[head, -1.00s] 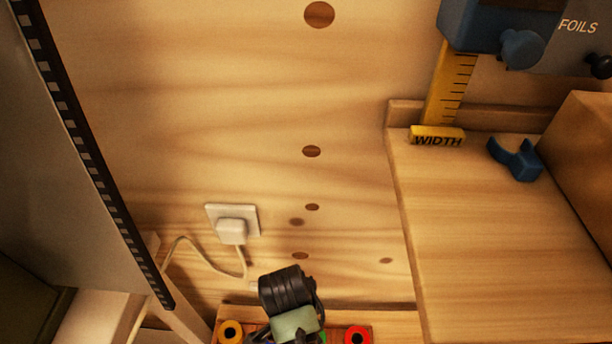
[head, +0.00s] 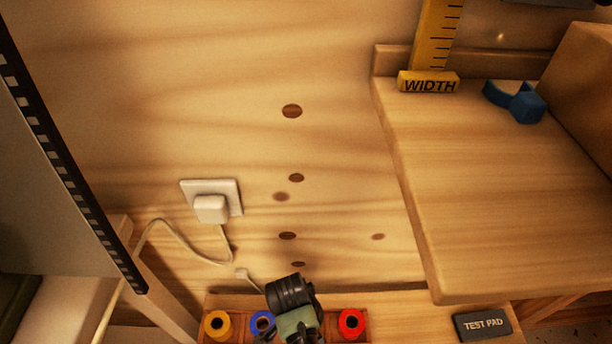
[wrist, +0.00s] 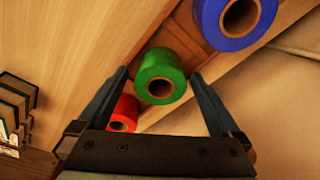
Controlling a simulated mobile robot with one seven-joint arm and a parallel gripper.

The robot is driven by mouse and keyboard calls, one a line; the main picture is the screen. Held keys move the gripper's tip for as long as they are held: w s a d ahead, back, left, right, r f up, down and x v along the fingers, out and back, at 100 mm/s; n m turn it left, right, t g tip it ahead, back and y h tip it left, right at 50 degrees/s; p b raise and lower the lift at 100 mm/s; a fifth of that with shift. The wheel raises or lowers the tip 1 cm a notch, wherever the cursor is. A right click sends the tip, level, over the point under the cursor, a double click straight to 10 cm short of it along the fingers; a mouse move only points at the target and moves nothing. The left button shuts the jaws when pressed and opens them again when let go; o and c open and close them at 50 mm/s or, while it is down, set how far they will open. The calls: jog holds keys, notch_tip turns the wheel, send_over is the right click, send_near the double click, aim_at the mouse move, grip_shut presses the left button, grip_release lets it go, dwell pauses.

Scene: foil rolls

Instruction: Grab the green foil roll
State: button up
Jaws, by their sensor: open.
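The green foil roll (wrist: 161,74) shows in the wrist view, its round end with a pale core facing the camera. It lies between the two open fingers of my gripper (wrist: 160,78), with a visible gap to each side. I cannot tell how far ahead of the fingertips it is. In the head view my arm's dark end hides the green roll, between the blue roll (head: 262,323) and the red roll (head: 351,323). The blue roll is also at the upper right of the wrist view (wrist: 232,17), and the red roll at the lower left (wrist: 124,113).
A yellow roll (head: 217,323) is at the left of the wooden rack (head: 238,333). A test pad (head: 482,325) lies to the right. A wooden shelf (head: 480,190) juts out above, with a blue part (head: 520,100) on it. A plug and cable (head: 211,207) are on the wall.

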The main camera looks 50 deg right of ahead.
jog(key=shift+r, duration=0.1)
jog(key=c, duration=1.5)
